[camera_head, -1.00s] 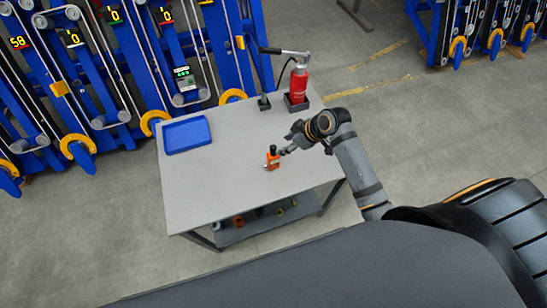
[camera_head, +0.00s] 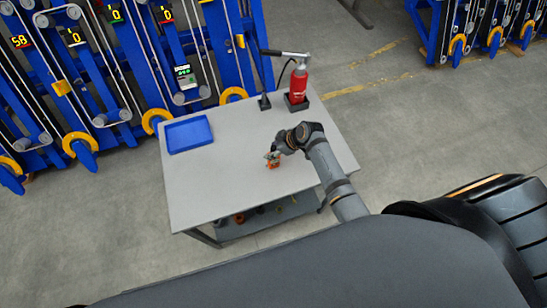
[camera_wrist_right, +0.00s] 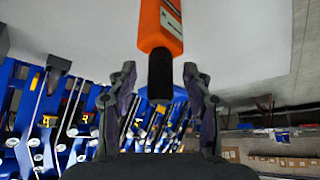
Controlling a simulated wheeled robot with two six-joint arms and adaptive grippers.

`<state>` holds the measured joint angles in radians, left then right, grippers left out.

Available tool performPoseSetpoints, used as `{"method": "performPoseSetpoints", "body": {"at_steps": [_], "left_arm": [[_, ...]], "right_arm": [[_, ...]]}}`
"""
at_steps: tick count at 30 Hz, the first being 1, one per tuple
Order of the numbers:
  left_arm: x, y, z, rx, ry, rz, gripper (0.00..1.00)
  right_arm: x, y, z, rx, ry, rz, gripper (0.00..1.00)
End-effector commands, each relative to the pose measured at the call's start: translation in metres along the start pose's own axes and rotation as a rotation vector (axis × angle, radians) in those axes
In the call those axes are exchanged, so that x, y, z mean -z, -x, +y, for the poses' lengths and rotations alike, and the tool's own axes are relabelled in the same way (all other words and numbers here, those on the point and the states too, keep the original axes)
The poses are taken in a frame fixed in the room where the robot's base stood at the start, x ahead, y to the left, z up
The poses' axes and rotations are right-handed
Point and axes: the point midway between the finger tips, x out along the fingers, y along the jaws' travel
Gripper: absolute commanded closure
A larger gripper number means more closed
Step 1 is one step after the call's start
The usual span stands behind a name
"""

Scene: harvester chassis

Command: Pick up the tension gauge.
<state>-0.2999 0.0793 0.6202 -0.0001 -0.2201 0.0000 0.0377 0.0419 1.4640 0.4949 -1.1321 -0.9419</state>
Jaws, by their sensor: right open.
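The orange tool that I take to be the tension gauge (camera_head: 273,164) stands on the grey table, near its front right. My right gripper (camera_head: 276,153) is at its top and partly hides it in the head view. In the right wrist view, the gauge (camera_wrist_right: 161,25) shows an orange body with a white label and a black end. My right gripper (camera_wrist_right: 160,78) is open there. The black end lies between its two fingers, with a visible gap on each side. My left gripper is not in view.
A blue tray (camera_head: 188,134) lies at the table's back left. A red bottle-shaped pump (camera_head: 298,84) with a lever stands at the back right corner. The table (camera_head: 225,175) is clear between tray and gauge. Blue frames with yellow wheels stand behind the table.

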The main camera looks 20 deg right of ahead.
Motion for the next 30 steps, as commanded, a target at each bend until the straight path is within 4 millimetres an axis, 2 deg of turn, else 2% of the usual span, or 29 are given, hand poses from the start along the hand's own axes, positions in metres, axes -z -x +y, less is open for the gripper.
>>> {"method": "performPoseSetpoints", "body": {"at_steps": [1,12,30], "left_arm": [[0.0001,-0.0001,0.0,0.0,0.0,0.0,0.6],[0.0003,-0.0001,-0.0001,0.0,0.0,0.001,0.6],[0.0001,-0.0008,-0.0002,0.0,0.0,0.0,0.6]], "right_arm": [[-0.0003,0.0,-0.0001,0.0,0.0,0.0,0.52],[-0.0005,0.0002,-0.0002,0.0,-0.001,-0.001,1.0],[0.0026,0.0037,0.0004,-0.001,0.0,0.002,1.0]]}}
